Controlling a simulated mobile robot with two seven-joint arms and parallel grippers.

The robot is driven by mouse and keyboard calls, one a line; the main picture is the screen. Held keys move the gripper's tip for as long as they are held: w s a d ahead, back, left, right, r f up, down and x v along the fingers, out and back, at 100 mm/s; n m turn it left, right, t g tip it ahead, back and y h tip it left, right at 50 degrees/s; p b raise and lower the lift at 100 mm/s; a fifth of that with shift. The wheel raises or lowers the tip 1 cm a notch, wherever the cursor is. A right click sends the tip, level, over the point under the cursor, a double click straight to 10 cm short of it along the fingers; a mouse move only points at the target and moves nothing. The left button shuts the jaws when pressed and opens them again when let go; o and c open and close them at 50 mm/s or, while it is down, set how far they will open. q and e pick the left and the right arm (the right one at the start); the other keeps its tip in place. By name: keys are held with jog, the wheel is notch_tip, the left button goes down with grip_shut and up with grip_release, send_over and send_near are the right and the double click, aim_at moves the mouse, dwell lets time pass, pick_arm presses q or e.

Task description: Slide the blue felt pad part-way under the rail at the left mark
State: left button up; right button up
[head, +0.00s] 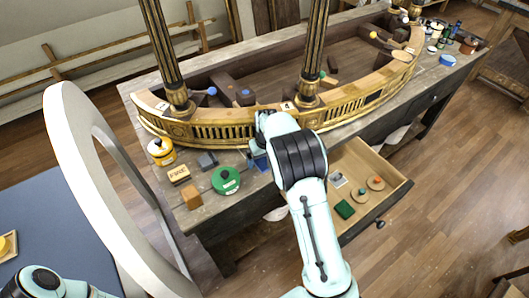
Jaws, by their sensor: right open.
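The gilt rail (215,131) curves along the front of the console. A small white mark (162,106) shows on its top near the left column, and another white mark (287,105) shows near the middle column. A blue piece (262,164), seemingly the felt pad, lies on the wooden top in front of the rail, partly hidden by my right gripper. My right gripper (257,150) is open and low over or beside this blue piece. My wrist hides most of its fingers, and I cannot tell whether it touches the pad. My left gripper is out of view.
A yellow tin (161,151), a FIRE block (179,174), a grey block (207,161), a wooden cube (191,197) and a green tin (225,180) crowd the left front. An open drawer (385,204) juts out at right. A large pale ring (62,150) stands at left.

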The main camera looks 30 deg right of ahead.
jog(key=shift+f, duration=0.2)
jog(key=c, duration=1.1)
jog(key=shift+w, duration=0.1)
